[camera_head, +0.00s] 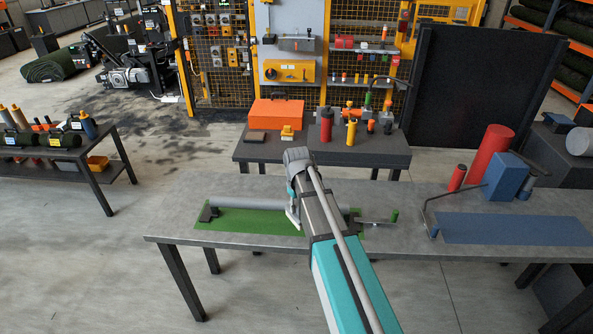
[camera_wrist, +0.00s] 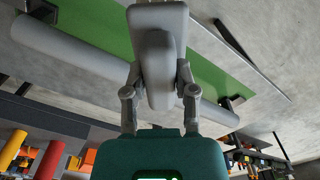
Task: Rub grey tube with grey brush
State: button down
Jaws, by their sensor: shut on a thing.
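The grey tube (camera_head: 245,204) lies lengthwise over a green mat (camera_head: 240,222) on the grey table. In the wrist view the tube (camera_wrist: 85,62) runs diagonally behind my gripper (camera_wrist: 159,82), beside the green mat (camera_wrist: 205,50). My gripper is shut on a grey block with a rounded grip, which looks like the grey brush (camera_wrist: 157,22). In the head view my gripper (camera_head: 293,197) is over the tube's middle, and my arm hides part of the tube and mat. I cannot tell whether the brush touches the tube.
On the table's right are a blue mat (camera_head: 510,229), a blue box (camera_head: 507,177), a large red cylinder (camera_head: 489,157) and a smaller red one (camera_head: 457,178). A thin tool with a green end (camera_head: 394,216) lies right of my arm. A lower bench (camera_head: 265,151) stands behind.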

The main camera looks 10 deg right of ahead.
jog(key=w+d+r+n+p, duration=0.1)
jog(key=w+d+r+p, duration=0.2)
jog(key=w, duration=0.9)
jog(key=shift+d+r+n+p, duration=0.2)
jog(key=shift+r+n+p, duration=0.2)
jog(key=shift+r+p, duration=0.45)
